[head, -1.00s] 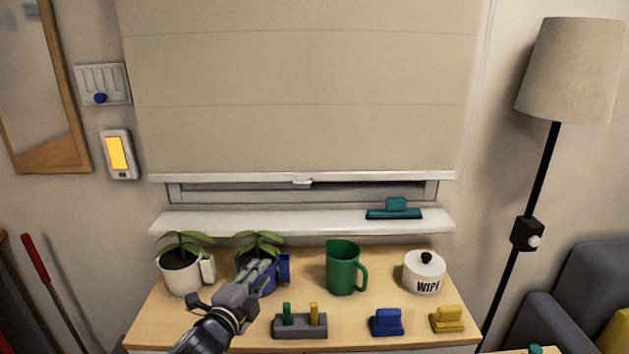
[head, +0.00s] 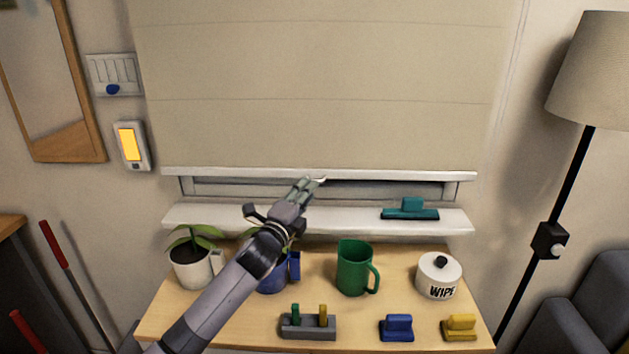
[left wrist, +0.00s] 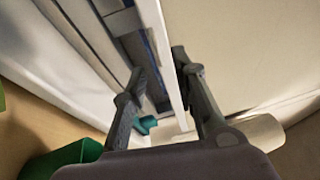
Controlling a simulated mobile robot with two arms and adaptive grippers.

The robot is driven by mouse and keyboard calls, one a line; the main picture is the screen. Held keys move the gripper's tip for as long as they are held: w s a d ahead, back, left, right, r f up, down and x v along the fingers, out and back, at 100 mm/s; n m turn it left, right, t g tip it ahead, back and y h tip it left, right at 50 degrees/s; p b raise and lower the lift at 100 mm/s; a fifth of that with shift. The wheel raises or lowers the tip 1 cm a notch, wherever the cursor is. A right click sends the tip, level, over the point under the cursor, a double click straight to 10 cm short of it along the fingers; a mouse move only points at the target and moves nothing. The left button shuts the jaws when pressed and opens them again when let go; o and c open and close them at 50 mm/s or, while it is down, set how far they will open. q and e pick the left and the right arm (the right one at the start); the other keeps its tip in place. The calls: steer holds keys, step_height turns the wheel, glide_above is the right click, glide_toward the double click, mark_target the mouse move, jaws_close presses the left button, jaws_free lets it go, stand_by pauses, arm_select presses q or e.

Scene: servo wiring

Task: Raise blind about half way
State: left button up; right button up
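The beige blind (head: 320,90) hangs over the window, its white bottom rail (head: 400,175) a little above the white sill. A narrow strip of window shows below the rail. My left gripper (head: 308,184) reaches up to the middle of the rail, at the small pull tab, which its fingertips partly hide. In the left wrist view the fingers (left wrist: 161,68) stand apart on either side of the white rail (left wrist: 163,50). They look open, with a gap on the left finger's side. The blind fabric (left wrist: 240,50) is on the right there. My right gripper is in neither view.
A teal squeegee-like tool (head: 410,210) lies on the sill (head: 340,218). Below, the wooden top holds a white potted plant (head: 193,268), a blue pot (head: 272,280) behind my arm, a green jug (head: 354,268) and a WIPE jar (head: 438,276). A lamp (head: 600,70) stands right.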

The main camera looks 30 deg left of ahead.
arm_select(q)
steer(key=shift+w+a+r+p, duration=0.15)
steer(key=shift+w, duration=1)
steer(key=shift+w+a+r+p, duration=0.1)
steer(key=shift+w+a+p, duration=0.05)
steer(key=shift+w, duration=1)
steer(key=shift+c, duration=0.5)
jaws_close()
